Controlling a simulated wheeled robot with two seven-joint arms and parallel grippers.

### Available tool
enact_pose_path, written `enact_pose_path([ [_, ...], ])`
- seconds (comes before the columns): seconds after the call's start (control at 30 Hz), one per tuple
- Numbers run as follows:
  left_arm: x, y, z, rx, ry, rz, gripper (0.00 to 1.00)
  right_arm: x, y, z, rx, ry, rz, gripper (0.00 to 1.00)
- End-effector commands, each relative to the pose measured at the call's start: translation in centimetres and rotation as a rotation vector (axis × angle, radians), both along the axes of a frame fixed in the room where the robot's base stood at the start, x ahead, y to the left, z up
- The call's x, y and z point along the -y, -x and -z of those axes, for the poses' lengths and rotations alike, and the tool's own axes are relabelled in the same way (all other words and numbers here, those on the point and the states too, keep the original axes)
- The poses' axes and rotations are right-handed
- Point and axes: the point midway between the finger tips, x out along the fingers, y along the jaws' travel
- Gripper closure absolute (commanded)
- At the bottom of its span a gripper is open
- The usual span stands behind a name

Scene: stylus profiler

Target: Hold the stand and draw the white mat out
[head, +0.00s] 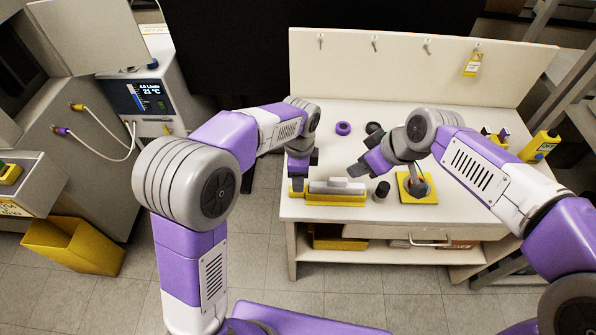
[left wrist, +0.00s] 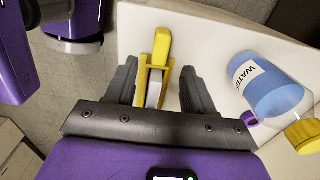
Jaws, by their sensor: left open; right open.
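A low yellow stand (head: 335,199) sits near the table's front edge, with pale grey-white pieces on it. I cannot tell which pale piece (head: 340,186) is the white mat. My left gripper (head: 302,183) is open at the stand's left end. In the left wrist view, the yellow stand (left wrist: 146,72) and a pale strip (left wrist: 154,92) lie between the open fingers, with a gap on each side. My right gripper (head: 360,168) is open above the table, right of and behind the stand, apart from it. The left gripper hides part of the stand's left end.
A dark cylinder (head: 382,190) and a yellow square plate (head: 431,197) bearing a grey object stand to the right. A purple ring (head: 343,128) lies behind. The left wrist view shows a blue water bottle (left wrist: 268,88).

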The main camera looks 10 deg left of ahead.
Motion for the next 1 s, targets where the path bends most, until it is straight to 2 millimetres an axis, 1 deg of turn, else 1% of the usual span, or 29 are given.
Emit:
enact_pose_path([
  [0.2, -0.1, 0.1, 3.5, -0.004, -0.001, -0.004, 0.47, 0.0, 0.0, 0.0, 0.000, 0.000, 0.000, 0.57],
  [0.4, -0.1, 0.0, 5.9, -0.003, 0.000, -0.006, 0.47, 0.0, 0.0, 0.0, 0.000, 0.000, 0.000, 0.57],
  [0.57, -0.1, 0.0, 6.6, -0.001, 0.001, -0.006, 0.47, 0.0, 0.0, 0.0, 0.000, 0.000, 0.000, 0.57],
  [0.8, -0.1, 0.0, 6.7, 0.000, 0.001, -0.006, 0.47, 0.0, 0.0, 0.0, 0.000, 0.000, 0.000, 0.57],
  [0.97, -0.1, 0.0, 6.7, 0.000, 0.001, -0.006, 0.71, 0.0, 0.0, 0.0, 0.000, 0.000, 0.000, 0.57],
  [1.0, -0.1, 0.0, 6.7, 0.000, 0.001, -0.006, 0.77, 0.0, 0.0, 0.0, 0.000, 0.000, 0.000, 0.57],
])
